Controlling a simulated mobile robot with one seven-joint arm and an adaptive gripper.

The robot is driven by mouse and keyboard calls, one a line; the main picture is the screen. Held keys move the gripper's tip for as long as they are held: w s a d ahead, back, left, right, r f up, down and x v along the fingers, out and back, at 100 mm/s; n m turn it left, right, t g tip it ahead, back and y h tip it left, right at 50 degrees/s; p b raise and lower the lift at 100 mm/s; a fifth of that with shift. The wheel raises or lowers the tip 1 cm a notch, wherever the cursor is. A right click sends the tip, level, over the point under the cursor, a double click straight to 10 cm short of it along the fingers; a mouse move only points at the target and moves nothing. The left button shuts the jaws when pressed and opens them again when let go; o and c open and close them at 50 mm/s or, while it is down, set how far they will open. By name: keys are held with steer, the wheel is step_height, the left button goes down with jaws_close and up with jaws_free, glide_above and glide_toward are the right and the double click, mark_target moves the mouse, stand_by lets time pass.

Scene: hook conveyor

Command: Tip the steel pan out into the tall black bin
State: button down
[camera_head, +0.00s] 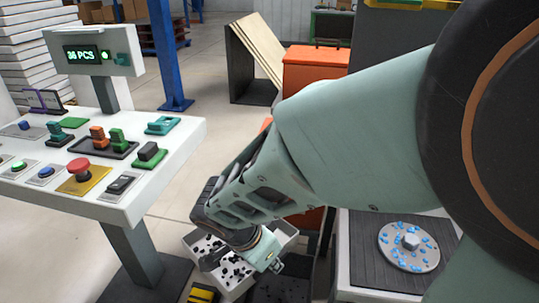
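A round grey metal dish (395,255) holds blue pieces around a hexagonal middle block and sits on a dark mat at the lower right. It looks like the steel pan, but I cannot be sure. My gripper (238,262) points down over a pale open tray (288,236) of small black pieces, left of the dish and apart from it. Its fingers are partly hidden and too small to tell open from shut. A dark container (280,289) shows at the bottom edge, cut off; I cannot tell whether it is the tall black bin.
A white control console (160,190) with buttons, switches and a display reading 36 PCS (82,54) stands at the left. An orange cabinet (312,68) and a dark rack of boards (243,75) stand behind my arm. A yellow-and-black object (203,294) lies near the tray.

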steer(key=shift+s+a+f+m+g, duration=0.15)
steer(key=shift+s+a+m, duration=0.2)
steer(key=shift+s+m, duration=0.2)
steer(key=shift+s+a+r+m+g, duration=0.1)
steer(key=shift+s+a+m+g, duration=0.05)
steer(key=shift+s+a+m, duration=0.3)
steer(key=shift+d, duration=0.15)
steer(key=shift+p, duration=0.4)
